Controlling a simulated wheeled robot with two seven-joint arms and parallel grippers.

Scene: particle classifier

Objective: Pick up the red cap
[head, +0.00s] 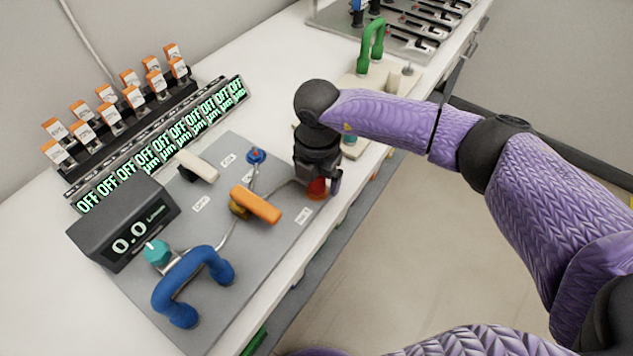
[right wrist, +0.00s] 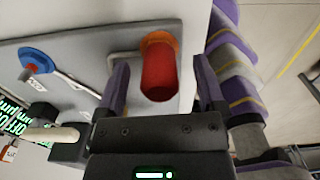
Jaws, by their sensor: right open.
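The red cap (right wrist: 160,72) sits on an orange ring-like base (right wrist: 158,40) at the edge of the grey panel (right wrist: 95,45). In the head view the red cap (head: 317,187) shows just below my right gripper (head: 320,184), near the panel's right corner. In the right wrist view my right gripper (right wrist: 161,85) is open, with one finger on each side of the cap and a visible gap to both. Whether the fingers touch anything lower down is hidden. My left gripper is not in view.
The panel also carries an orange lever (head: 256,204), a blue handle (head: 190,280), a blue knob (head: 256,155) and a display box (head: 125,222). Orange-topped switches (head: 110,95) stand behind. A green handle (head: 371,45) stands farther along the white table (head: 275,85). The table's front edge runs close to the cap.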

